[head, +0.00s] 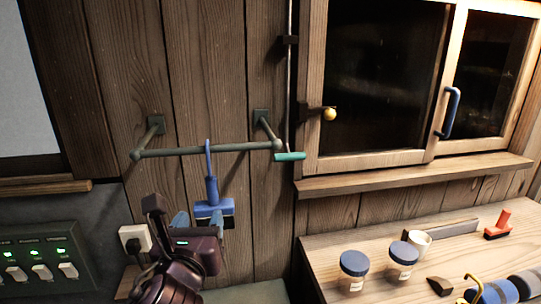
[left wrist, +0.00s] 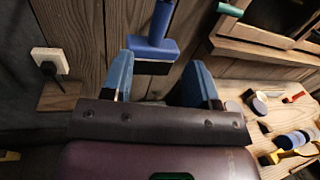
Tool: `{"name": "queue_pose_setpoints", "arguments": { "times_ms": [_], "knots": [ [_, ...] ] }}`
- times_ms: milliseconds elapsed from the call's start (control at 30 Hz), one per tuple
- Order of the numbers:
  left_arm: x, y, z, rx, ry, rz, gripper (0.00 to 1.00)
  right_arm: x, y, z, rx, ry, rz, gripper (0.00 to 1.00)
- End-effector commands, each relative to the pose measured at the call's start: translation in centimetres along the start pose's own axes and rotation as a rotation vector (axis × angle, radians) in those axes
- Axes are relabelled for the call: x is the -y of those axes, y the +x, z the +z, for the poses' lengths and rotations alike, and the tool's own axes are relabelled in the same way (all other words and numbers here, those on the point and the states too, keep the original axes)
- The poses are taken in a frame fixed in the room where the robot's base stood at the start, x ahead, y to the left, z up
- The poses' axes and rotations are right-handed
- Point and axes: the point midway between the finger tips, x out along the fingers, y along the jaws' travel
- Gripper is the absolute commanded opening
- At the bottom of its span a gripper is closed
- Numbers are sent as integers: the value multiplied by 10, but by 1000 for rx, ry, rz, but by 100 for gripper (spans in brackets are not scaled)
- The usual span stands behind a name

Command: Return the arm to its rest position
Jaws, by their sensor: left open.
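My left gripper (head: 199,224) is open, its two blue fingers pointing up toward the wooden wall. In the left wrist view the fingers (left wrist: 160,78) stand apart with nothing gripped between them. A blue tool (head: 212,190) with a hooked handle and a dark lower edge hangs from the grey rail (head: 200,150). It hangs just beyond the fingertips, and its wide head (left wrist: 152,48) shows between them in the left wrist view. I cannot tell whether a finger touches it. My right gripper is not in view.
A wall socket with a plug (head: 135,238) and a switch panel (head: 45,262) are at the left.

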Motion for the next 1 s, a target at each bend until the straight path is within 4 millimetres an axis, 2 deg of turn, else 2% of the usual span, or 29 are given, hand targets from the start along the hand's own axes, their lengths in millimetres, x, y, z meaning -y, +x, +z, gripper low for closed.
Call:
{"name": "queue_pose_setpoints", "arguments": {
  "times_ms": [367,567,767,867,1000],
  "knots": [
    [27,10,0,-19,-662,-183,54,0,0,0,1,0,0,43],
    [36,23,-12,-109,-1075,-256,54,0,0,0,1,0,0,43],
    [30,34,-44,-241,-1518,-254,54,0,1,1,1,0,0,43],
    [22,37,-68,-310,-1752,-219,54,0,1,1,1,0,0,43],
    [2,37,-112,-394,-2101,-123,54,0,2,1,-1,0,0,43]
  ]
}}
